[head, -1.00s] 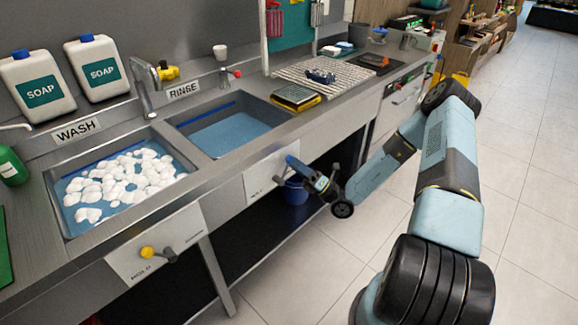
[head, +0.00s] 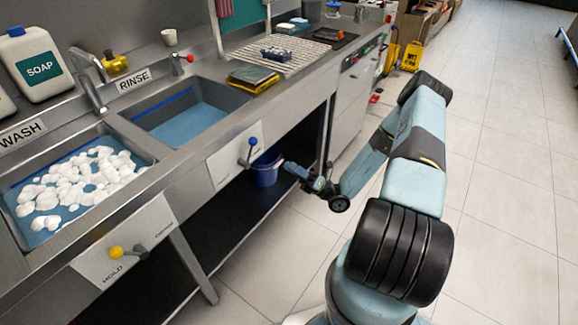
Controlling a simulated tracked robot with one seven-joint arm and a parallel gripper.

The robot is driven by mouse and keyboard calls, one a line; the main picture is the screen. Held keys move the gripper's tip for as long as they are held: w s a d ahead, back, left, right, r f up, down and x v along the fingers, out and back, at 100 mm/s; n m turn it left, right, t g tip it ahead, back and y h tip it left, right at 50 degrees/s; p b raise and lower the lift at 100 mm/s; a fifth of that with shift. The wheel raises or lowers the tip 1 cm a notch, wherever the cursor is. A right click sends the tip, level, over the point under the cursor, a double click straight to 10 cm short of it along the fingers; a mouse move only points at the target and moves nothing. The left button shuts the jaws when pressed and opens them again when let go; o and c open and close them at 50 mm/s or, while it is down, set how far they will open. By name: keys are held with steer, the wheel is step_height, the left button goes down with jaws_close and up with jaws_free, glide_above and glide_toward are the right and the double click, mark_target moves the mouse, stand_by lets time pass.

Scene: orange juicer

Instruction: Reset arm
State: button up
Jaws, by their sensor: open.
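My arm (head: 418,150) reaches out from the lower right, bends at a far elbow and comes back toward the sink unit. My gripper (head: 291,167) is at its end, in front of the open space under the counter. It is small in the picture, open, and no object shows in it. It is apart from the blue-knobbed lever (head: 250,152) on the white panel below the rinse sink, to the right of and lower than that lever.
The wash sink (head: 80,185) holds white foam, and the rinse sink (head: 190,125) holds blue water. A yellow-knobbed lever (head: 120,252) sits below the wash sink. A blue bucket (head: 265,172) stands under the counter. Tiled floor (head: 500,210) at right is clear.

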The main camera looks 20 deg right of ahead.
stand_by(0.4)
steer(key=s+a+r+n+g+h, duration=0.2)
steer(key=s+r+n+g+h, duration=0.25)
steer(key=r+n+g, duration=0.55)
steer(key=s+a+r+n+g+h, duration=0.2)
steer(key=s+r+n+g+h, duration=0.2)
steer(key=r+n+g+h, duration=0.55)
steer(key=s+d+r+n+t+h, duration=0.3)
steer(key=s+r+n+t, duration=0.3)
steer(key=r, duration=0.6)
steer(key=s+d+r+n+t+h, duration=0.3)
steer(key=s+r+n+t, duration=0.4)
steer(key=r, duration=0.5)
steer(key=shift+s+r+n+h, duration=0.4)
steer(key=shift+s+n+h, duration=0.55)
steer(key=shift+s, duration=0.15)
